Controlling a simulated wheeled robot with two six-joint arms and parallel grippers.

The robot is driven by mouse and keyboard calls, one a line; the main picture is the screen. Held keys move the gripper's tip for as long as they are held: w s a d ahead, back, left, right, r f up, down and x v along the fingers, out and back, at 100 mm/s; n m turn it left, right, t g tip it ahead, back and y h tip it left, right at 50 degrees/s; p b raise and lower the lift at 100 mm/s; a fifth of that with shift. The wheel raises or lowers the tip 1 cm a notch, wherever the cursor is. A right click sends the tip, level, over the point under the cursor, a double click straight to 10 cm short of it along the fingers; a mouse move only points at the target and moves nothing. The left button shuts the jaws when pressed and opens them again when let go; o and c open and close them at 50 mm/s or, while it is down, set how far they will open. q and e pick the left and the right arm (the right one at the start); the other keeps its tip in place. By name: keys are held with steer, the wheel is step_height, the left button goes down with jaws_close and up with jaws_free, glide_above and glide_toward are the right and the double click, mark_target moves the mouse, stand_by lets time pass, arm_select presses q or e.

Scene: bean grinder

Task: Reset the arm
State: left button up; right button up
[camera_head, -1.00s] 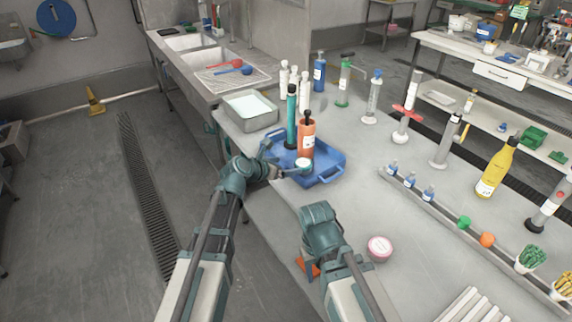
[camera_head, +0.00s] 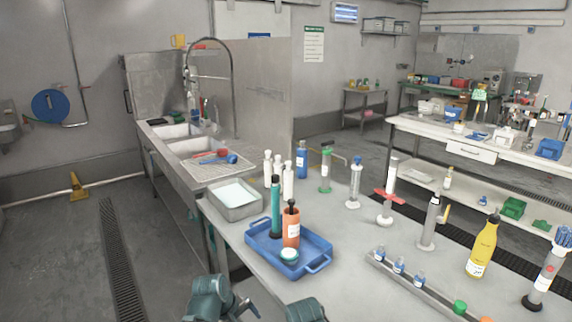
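My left arm shows at the bottom edge in the head view, and its dark gripper end (camera_head: 245,309) is partly cut off. It is below the blue tray and apart from it; I cannot tell its finger opening. A teal piece of my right arm shows at the bottom edge, further right, with its gripper out of view. The blue tray (camera_head: 318,266) stands on the grey table (camera_head: 345,285). It holds a teal cylinder (camera_head: 276,208), an orange bottle with a dark top (camera_head: 291,231) and a small white-lidded jar (camera_head: 289,256).
A metal basin (camera_head: 236,210) stands behind the tray. White bottles (camera_head: 288,181), a blue bottle (camera_head: 302,160) and stands line the back. A rack with small blue-capped bottles (camera_head: 399,265) and a yellow bottle (camera_head: 482,246) are at right. A sink (camera_head: 195,148) is at left.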

arm_select(q)
steer(key=s+a+f+m+g+y, duration=0.1)
steer(key=s+a+m+g+y, duration=0.1)
steer(key=s+a+m, duration=0.4)
steer(key=s+d+r+m+g+y+p, duration=0.1)
steer(key=s+d+r+m+p, duration=0.4)
steer(key=d, duration=0.6)
step_height(320, 180, up, 3)
steer(key=s+y+p, duration=0.1)
steer(key=s+p, duration=0.1)
steer(key=p, duration=0.1)
steer(key=shift+s+d+f+m+g, duration=0.2)
steer(key=shift+s+d+m+g, duration=0.1)
steer(key=shift+d+g, duration=0.1)
